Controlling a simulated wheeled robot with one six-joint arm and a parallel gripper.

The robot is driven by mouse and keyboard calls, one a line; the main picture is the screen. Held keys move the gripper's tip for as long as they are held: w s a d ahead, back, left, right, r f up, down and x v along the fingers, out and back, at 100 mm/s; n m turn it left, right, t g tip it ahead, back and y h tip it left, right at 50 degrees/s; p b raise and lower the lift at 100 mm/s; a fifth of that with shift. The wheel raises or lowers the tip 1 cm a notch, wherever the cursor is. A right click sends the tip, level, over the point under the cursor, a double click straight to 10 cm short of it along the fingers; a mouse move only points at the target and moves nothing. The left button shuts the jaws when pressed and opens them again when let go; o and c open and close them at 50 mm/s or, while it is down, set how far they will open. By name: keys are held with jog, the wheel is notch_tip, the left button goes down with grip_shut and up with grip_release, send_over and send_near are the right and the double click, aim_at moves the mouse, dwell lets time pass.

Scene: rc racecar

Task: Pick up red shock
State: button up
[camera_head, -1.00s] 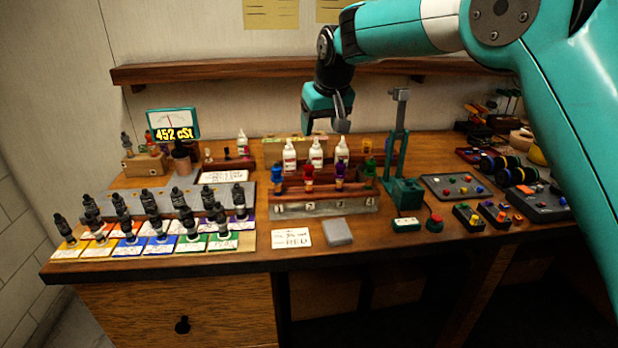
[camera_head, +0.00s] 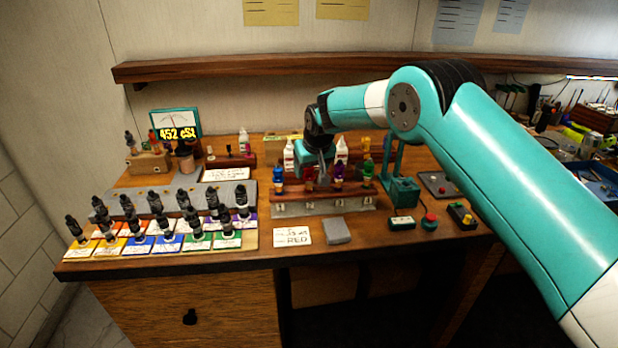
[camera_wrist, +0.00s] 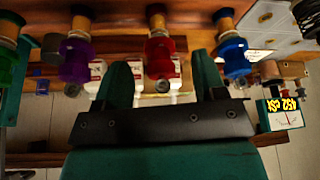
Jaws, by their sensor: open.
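The red shock (camera_head: 309,187) stands in the wooden rack (camera_head: 340,207), between the blue shock (camera_head: 279,180) and the purple shock (camera_head: 338,178). My gripper (camera_head: 322,172) is at the rack, and its fingers partly cover the red shock's upper part. In the wrist view my gripper (camera_wrist: 164,72) is open, with its two green fingers apart. The red shock (camera_wrist: 161,56) shows in line with the gap between them, just past their tips. The purple shock (camera_wrist: 75,60) is to the left there and the blue shock (camera_wrist: 233,58) to the right.
The green shock (camera_head: 367,172) stands at the rack's right end, beside a green press (camera_head: 402,188). White bottles (camera_head: 289,155) are behind the rack. Several black shocks stand on coloured cards at left. A RED card (camera_head: 293,236) and a grey pad (camera_head: 337,231) lie in front.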

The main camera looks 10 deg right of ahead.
jog(key=shift+p+x, duration=0.3)
jog(key=shift+x, duration=1.05)
jog(key=c, duration=1)
jog(key=shift+r, duration=0.1)
jog(key=shift+r+p, duration=2.75)
jog(key=shift+r, duration=11.2)
